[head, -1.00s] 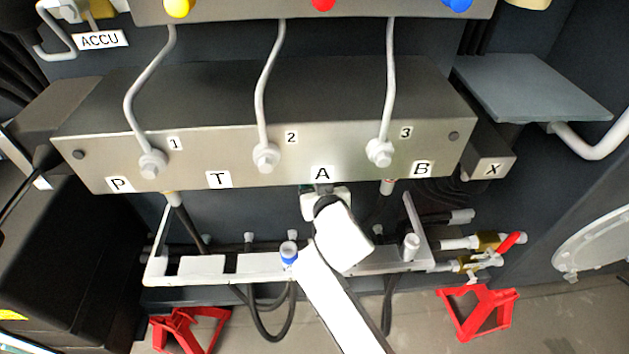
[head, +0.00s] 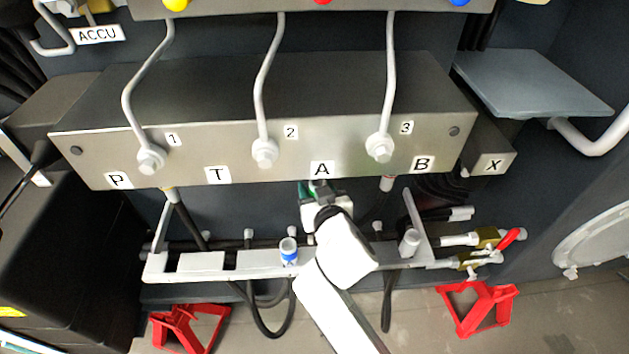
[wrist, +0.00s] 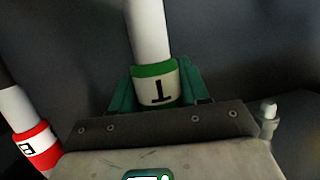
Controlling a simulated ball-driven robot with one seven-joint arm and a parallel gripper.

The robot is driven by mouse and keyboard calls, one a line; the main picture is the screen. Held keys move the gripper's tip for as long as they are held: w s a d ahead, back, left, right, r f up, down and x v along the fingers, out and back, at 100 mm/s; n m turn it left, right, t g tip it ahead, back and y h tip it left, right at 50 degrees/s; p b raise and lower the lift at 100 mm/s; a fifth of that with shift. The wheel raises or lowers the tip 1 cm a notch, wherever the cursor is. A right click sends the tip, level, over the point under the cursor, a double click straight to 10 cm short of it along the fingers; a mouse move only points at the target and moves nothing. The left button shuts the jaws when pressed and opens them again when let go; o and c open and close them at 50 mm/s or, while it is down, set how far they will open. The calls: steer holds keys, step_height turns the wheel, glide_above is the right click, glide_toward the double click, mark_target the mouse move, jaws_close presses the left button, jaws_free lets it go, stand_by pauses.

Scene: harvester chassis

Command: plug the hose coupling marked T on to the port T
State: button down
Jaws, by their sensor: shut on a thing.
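The coupling marked T (wrist: 157,88) is a white cylinder with a green band and a black T, in the wrist view. My gripper (wrist: 155,92) is shut on it, with teal fingers on both sides of the band. In the head view my gripper (head: 316,190) is just below the front block (head: 262,150), under the label A. The coupling is mostly hidden there by the gripper. The label T (head: 218,175) is on the block's lower front edge, left of my gripper. The port T itself is hidden under the block.
Hoses hang at P (head: 170,195) and B (head: 387,184). A red-banded coupling (wrist: 37,146) stands close left of my gripper in the wrist view. A white rack (head: 203,263) holding a blue-banded coupling (head: 289,251) lies below. The space under T looks clear.

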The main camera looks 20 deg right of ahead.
steer(key=s+a+r, duration=0.1)
steer(key=s+a, duration=0.3)
steer(key=s, duration=0.8)
steer(key=shift+s+r+b, duration=0.25)
steer(key=shift+r+b, duration=0.1)
steer(key=shift+b, duration=0.05)
steer(key=w+a+b, duration=0.2)
steer(key=a, duration=0.5)
steer(key=w+a+b, duration=0.2)
steer(key=w+a, duration=0.1)
steer(key=a, duration=0.5)
steer(key=shift+a, duration=0.15)
stand_by(0.4)
step_height(320, 180, down, 2)
steer(key=b, duration=0.2)
steer(key=shift+f+b, duration=0.2)
steer(key=shift+b, duration=0.1)
